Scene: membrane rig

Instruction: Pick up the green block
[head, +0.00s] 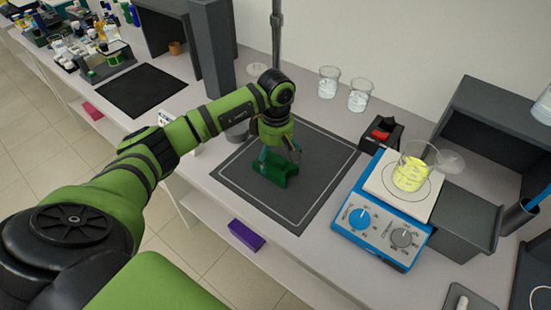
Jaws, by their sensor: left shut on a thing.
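The green block (277,171) is a dark green piece with raised ends, at the dark square mat (322,165) on the bench. My left gripper (280,153) comes down over it from above and is shut on it. The fingers partly cover the block's upper side. I cannot tell whether the block touches the mat or is slightly above it. My right gripper is not in view.
A blue hotplate stirrer (378,228) with a beaker of yellow liquid (411,173) stands to the right. Two glass beakers (359,95) stand behind the mat. A dark post (213,50) rises behind my arm. A purple box (246,235) lies on the lower shelf.

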